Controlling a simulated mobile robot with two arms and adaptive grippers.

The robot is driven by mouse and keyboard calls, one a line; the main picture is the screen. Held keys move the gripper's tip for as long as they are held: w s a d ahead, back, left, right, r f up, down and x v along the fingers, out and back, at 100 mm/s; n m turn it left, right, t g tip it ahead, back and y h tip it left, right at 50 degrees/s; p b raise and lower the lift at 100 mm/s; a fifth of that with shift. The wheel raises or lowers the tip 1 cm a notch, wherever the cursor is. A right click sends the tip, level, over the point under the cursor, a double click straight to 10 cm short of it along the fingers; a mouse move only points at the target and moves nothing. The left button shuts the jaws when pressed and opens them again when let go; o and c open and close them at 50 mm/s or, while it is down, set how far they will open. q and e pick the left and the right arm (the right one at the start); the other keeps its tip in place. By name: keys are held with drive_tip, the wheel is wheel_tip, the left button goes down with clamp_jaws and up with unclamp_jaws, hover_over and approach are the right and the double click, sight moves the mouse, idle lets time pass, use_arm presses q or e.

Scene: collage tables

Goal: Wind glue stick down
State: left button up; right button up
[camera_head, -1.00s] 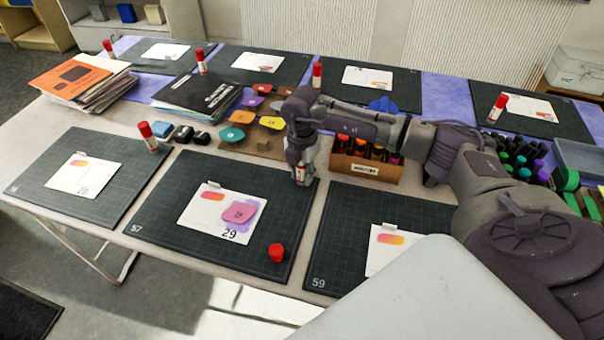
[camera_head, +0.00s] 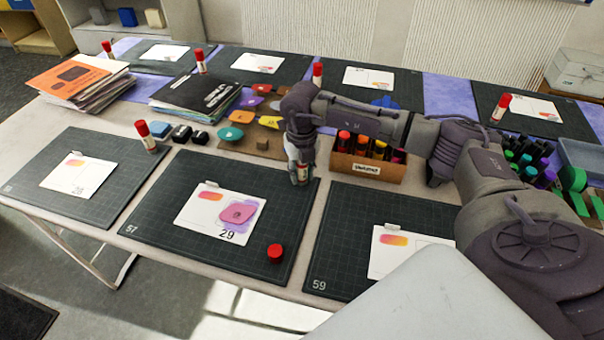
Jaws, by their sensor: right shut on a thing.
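My right gripper (camera_head: 301,176) is shut on a glue stick (camera_head: 303,174) at the top right corner of the mat marked 57 (camera_head: 160,222). The stick is upright and its upper part is hidden by the fingers. A red cap (camera_head: 275,253) stands apart on the same mat, near its front right corner. A white card marked 29 (camera_head: 192,218) with a pink shape (camera_head: 238,212) on it lies in the middle of that mat. My left gripper is not in view.
A cardboard box of red-topped and orange-topped bottles (camera_head: 365,172) stands just right of my right gripper. Folders (camera_head: 197,98) lie farther back.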

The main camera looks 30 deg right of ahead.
drive_tip(key=n+b, duration=0.1)
drive_tip(key=n, duration=0.4)
drive_tip(key=shift+f+n+b, duration=0.1)
drive_tip(key=shift+n+b, duration=0.25)
drive_tip(key=shift+n, duration=0.65)
drive_tip(key=shift+a, duration=0.1)
drive_tip(key=o, duration=1.2)
